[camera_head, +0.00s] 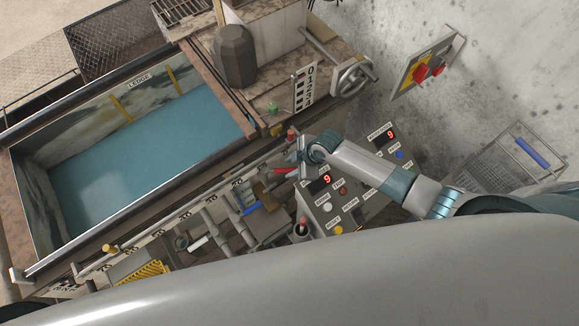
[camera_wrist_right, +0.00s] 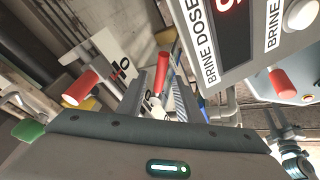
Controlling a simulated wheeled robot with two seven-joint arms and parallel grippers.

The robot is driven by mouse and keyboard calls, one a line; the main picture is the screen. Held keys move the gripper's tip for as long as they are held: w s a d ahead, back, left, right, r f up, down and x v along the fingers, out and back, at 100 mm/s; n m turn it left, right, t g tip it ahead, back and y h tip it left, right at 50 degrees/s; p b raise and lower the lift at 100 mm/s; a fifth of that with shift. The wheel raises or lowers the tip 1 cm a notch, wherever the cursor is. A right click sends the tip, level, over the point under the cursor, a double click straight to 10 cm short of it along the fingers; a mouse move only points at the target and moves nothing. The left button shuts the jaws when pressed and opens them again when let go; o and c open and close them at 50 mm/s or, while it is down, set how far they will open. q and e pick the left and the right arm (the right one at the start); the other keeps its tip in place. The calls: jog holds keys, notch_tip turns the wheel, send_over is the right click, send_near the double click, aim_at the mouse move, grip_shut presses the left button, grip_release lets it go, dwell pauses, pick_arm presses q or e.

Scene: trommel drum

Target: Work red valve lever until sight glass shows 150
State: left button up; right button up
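A red lever handle (camera_wrist_right: 162,72) stands in the right wrist view beside a white plate marked H2O (camera_wrist_right: 120,68). In that view the two fingers of my right gripper (camera_wrist_right: 158,88) lie on either side of this handle, with visible gaps; contact cannot be seen. Another red handle (camera_wrist_right: 82,87) is to its left. In the head view my right gripper (camera_head: 302,158) is over the pipes left of the control panel, near a red handle (camera_head: 284,170). I cannot make out a sight glass reading 150. My left gripper is out of view.
The control panel (camera_head: 350,195) has red displays reading 9 and several buttons. A tank of blue-green liquid (camera_head: 150,140) lies left. A handwheel (camera_head: 354,77) and a 0-to-4 scale board (camera_head: 304,88) stand above. A wire cart (camera_head: 510,160) is right. Pipes crowd the area below the gripper.

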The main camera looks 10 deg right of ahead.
jog(key=shift+x, duration=0.9)
grip_shut()
